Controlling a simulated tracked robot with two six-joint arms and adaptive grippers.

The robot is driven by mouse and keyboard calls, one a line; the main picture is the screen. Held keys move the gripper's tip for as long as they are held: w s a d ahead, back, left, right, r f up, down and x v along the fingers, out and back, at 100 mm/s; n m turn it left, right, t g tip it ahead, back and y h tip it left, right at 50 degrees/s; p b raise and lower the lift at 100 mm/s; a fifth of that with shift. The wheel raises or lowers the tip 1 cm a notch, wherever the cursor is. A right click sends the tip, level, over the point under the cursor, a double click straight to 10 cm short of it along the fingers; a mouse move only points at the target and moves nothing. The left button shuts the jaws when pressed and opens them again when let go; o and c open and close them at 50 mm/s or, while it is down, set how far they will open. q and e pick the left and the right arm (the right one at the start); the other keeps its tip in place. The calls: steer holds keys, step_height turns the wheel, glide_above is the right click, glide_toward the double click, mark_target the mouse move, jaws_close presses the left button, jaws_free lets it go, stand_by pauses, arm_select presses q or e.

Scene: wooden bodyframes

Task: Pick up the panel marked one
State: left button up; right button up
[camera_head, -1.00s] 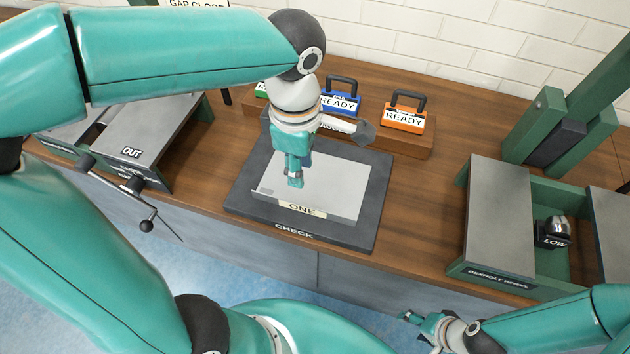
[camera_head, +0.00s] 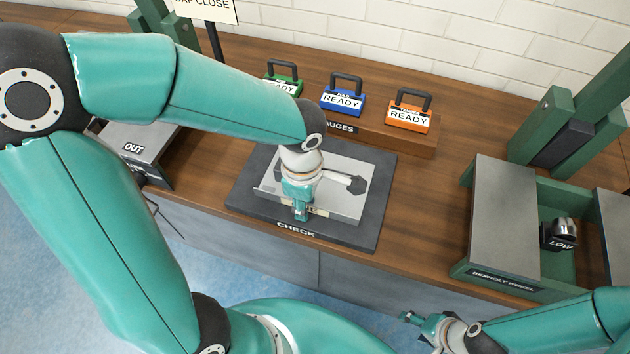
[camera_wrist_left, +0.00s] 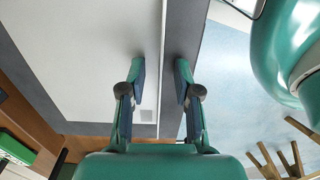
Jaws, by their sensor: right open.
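The panel is a flat light grey plate (camera_head: 342,204) lying on the dark CHECK pad (camera_head: 379,205); its ONE label, readable earlier, is now mostly hidden behind my left gripper. My left gripper (camera_head: 301,215) is over the panel's front edge in the head view. In the left wrist view the two fingers (camera_wrist_left: 161,80) are apart, with the panel's edge (camera_wrist_left: 100,60) running between them. One finger is over the panel and the other over the pad's border. I cannot tell how far above the panel they are. My right gripper (camera_head: 422,320) is open and empty at the lower right.
Green (camera_head: 283,84), blue (camera_head: 342,96) and orange (camera_head: 409,112) READY gauges stand on a wooden block behind the pad. A grey OUT stand (camera_head: 140,150) is at the left, partly behind my arm. A green fixture (camera_head: 505,215) stands at the right. Bare table lies between pad and fixture.

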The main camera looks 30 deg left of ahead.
arm_select(q)
jaws_close()
steer(key=shift+r, duration=0.1)
stand_by(0.5)
